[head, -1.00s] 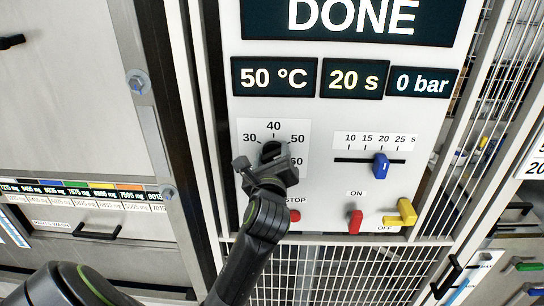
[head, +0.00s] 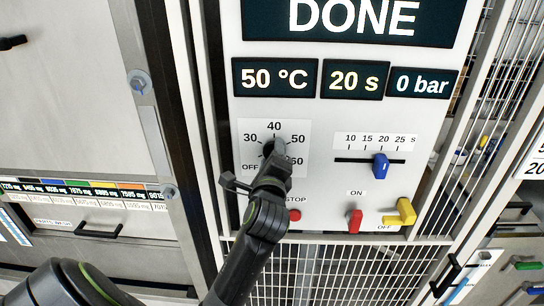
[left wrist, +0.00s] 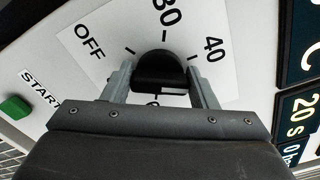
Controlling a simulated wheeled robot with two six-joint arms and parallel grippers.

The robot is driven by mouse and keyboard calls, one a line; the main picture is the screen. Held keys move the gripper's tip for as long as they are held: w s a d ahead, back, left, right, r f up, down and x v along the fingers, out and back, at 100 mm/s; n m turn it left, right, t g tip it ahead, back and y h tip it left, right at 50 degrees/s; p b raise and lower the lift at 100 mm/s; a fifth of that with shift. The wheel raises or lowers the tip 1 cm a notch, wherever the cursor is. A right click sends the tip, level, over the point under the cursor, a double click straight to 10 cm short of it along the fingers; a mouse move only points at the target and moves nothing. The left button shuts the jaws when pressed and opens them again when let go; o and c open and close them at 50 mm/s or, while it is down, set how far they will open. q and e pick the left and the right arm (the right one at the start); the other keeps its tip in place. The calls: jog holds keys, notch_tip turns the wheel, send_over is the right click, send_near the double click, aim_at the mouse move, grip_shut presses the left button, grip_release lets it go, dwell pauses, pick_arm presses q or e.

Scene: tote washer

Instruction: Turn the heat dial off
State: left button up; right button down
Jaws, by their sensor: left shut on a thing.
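The heat dial is a black knob (left wrist: 160,68) on a white scale plate (head: 297,132) marked OFF, 30, 40, 50 and 60. In the head view the dial is mostly hidden behind my left gripper (head: 272,152), which reaches it from below. In the left wrist view my left gripper (left wrist: 160,76) has one finger on each side of the knob and is shut on it. The knob's pointer is hidden, so its exact setting cannot be told. The temperature display (head: 275,77) reads 50 °C. My right gripper is not in view.
Right of the dial are a blue slider (head: 380,166), a red switch (head: 355,220) and a yellow lever (head: 401,213). A red stop button (head: 294,215) sits close below the dial, beside my arm. A green start button (left wrist: 15,107) shows in the left wrist view. The large display (head: 352,18) reads DONE.

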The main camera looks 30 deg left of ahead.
pick_arm(q)
jog(key=n, duration=0.4)
jog(key=shift+n, duration=0.3)
jog(key=n, duration=0.3)
jog(key=shift+f+n, duration=0.1)
jog(key=shift+n, duration=0.3)
jog(key=n, duration=0.3)
jog(key=shift+f+n, duration=0.1)
jog(key=shift+n, duration=0.2)
jog(key=n, duration=0.3)
jog(key=shift+n+b, duration=0.3)
jog(key=shift+b, duration=0.05)
jog(key=n, duration=0.3)
jog(key=shift+d+n+b, duration=0.1)
jog(key=shift+n+b, duration=0.2)
jog(key=shift+b, duration=0.1)
jog(key=n+b, duration=0.1)
jog(key=n, duration=0.2)
jog(key=shift+w+f+n, duration=0.1)
jog(key=shift+n, duration=0.2)
jog(key=n, duration=0.3)
jog(key=shift+d+b, duration=0.15)
jog(key=shift+b, duration=0.2)
jog(key=shift+n+b, duration=0.4)
jog(key=shift+n, duration=1.4)
